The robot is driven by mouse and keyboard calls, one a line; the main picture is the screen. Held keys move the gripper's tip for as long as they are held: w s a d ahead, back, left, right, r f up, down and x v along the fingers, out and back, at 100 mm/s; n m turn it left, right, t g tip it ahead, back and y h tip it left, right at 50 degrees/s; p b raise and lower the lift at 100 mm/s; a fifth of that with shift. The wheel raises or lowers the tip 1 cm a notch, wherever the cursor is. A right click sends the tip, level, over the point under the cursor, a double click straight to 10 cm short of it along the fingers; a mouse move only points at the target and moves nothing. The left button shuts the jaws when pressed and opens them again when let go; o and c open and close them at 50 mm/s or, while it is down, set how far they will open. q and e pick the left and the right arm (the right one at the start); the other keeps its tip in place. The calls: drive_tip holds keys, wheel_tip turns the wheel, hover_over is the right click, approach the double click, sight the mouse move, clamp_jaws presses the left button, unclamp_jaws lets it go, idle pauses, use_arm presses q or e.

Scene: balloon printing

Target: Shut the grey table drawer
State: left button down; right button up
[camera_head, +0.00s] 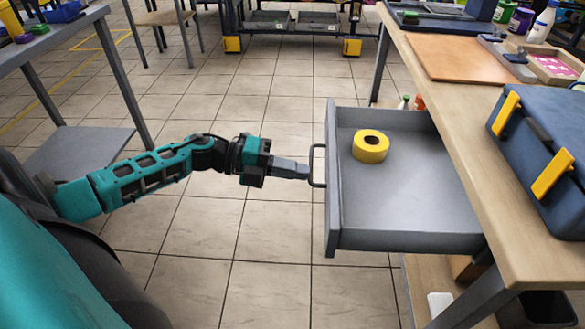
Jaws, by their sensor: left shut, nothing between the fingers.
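The grey table drawer (405,205) is pulled open from under the wooden-topped table (485,135) on the right. Its front panel faces left and carries a dark bar handle (314,166). A roll of yellow tape (371,146) lies inside, near the front and far side. My left gripper (305,171) is shut, with its fingertips right at the handle. I cannot tell whether they touch it. Nothing shows between the fingers. My right gripper is not in view.
A blue toolbox with yellow latches (550,140) stands on the table, above the drawer's right end. An orange board (458,57) lies farther back on it. Another table (50,45) stands at the left. The tiled floor (270,265) before the drawer is clear.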

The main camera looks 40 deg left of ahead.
sight(415, 190)
use_arm(q)
drive_tip(key=r+p+x, duration=0.1)
drive_tip(key=x, duration=0.7)
drive_tip(key=r+p+x, duration=0.1)
drive_tip(key=r+x, duration=0.1)
drive_tip(key=x, duration=0.6)
drive_tip(key=d+r+p+x, duration=0.1)
drive_tip(key=r+x, duration=0.1)
drive_tip(key=x, duration=0.6)
drive_tip(key=shift+w+d, duration=0.15)
drive_tip(key=shift+w, duration=0.15)
drive_tip(key=shift+w+d, duration=0.1)
drive_tip(key=shift+d, duration=0.05)
drive_tip(key=shift+d+r, duration=0.1)
drive_tip(key=shift+r, duration=0.05)
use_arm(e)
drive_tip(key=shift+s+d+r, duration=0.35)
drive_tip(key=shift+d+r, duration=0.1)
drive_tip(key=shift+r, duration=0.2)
use_arm(q)
drive_tip(key=shift+d+r, duration=0.1)
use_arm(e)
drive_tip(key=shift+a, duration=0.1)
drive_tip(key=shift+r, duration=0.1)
